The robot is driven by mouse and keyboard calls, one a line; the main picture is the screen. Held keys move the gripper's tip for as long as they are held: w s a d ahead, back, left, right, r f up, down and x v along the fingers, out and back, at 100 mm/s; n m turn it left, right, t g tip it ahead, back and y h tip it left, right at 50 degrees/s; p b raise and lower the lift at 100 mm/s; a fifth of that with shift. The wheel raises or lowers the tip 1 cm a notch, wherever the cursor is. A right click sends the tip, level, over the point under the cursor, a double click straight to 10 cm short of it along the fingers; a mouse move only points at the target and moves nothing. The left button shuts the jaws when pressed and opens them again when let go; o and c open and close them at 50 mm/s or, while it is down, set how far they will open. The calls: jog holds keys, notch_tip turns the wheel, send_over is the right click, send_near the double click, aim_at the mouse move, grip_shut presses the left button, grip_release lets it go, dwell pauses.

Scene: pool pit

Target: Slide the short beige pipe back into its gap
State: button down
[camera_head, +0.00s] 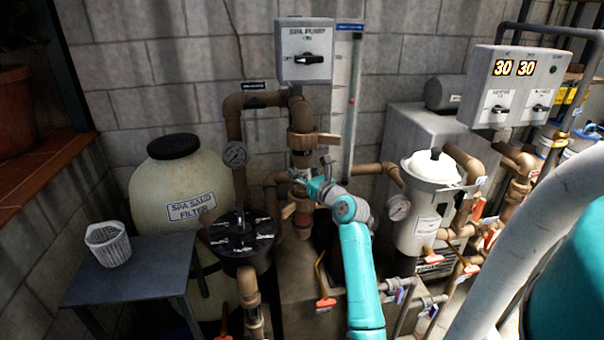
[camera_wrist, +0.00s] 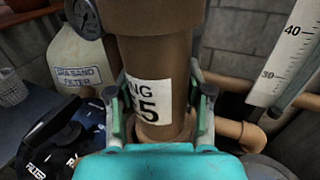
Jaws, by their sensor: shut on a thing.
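A vertical brown-beige pipe piece (camera_wrist: 165,58) with a white label reading partly "NG" and "5" stands upright in the middle of the wrist view. My gripper (camera_wrist: 160,98) is shut on it, one finger on each side over the label's height. A wider brown collar (camera_wrist: 155,14) sits right above the piece. Its lower end is partly hidden by my gripper. In the head view my gripper (camera_head: 312,186) is at the vertical pipe line below the brown valve (camera_head: 302,140). My wrist hides much of the held piece there, and I cannot tell whether its ends are seated.
The beige sand filter tank (camera_head: 180,185) and black-lidded strainer (camera_head: 240,232) stand left. A dark table (camera_head: 130,275) holds a white basket (camera_head: 107,245). A white filter housing (camera_head: 425,205) and more pipes stand right. A gauge (camera_head: 235,155) is close by.

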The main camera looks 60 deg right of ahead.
jog(key=shift+s+d+f, duration=0.2)
jog(key=shift+d, duration=0.15)
jog(key=shift+c, duration=1.9)
grip_release()
jog(key=shift+d, duration=0.15)
jog(key=shift+o, duration=0.3)
jog(key=shift+w, duration=0.1)
jog(key=shift+a, duration=0.3)
jog(key=s+a, duration=0.7)
jog(key=a, duration=0.2)
jog(key=shift+s, duration=0.35)
